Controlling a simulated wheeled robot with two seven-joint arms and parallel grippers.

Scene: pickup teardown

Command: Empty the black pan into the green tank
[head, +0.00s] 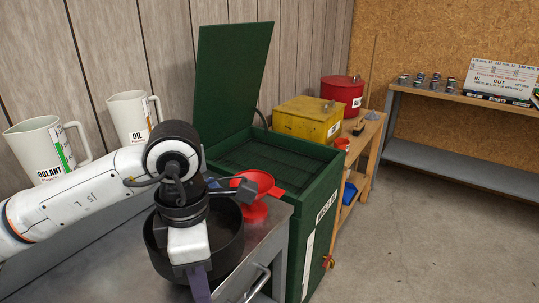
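The black pan (232,247) is at the front of the metal bench, upright as far as I can see. My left arm reaches across it and hides much of its inside, so I cannot tell what it holds. My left gripper (199,287) points down at the pan's near side; its fingertips are not clear, and I cannot tell whether they grip the pan. The green tank (316,196) stands just right of the bench with its lid (232,77) raised and a dark grate across its top. My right gripper is out of view.
A red funnel (256,184) sits at the bench end, between pan and tank. White coolant (39,145) and oil (129,116) jugs stand behind my arm. A yellow box (306,121) and red can (342,96) are beyond the tank. Floor at right is clear.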

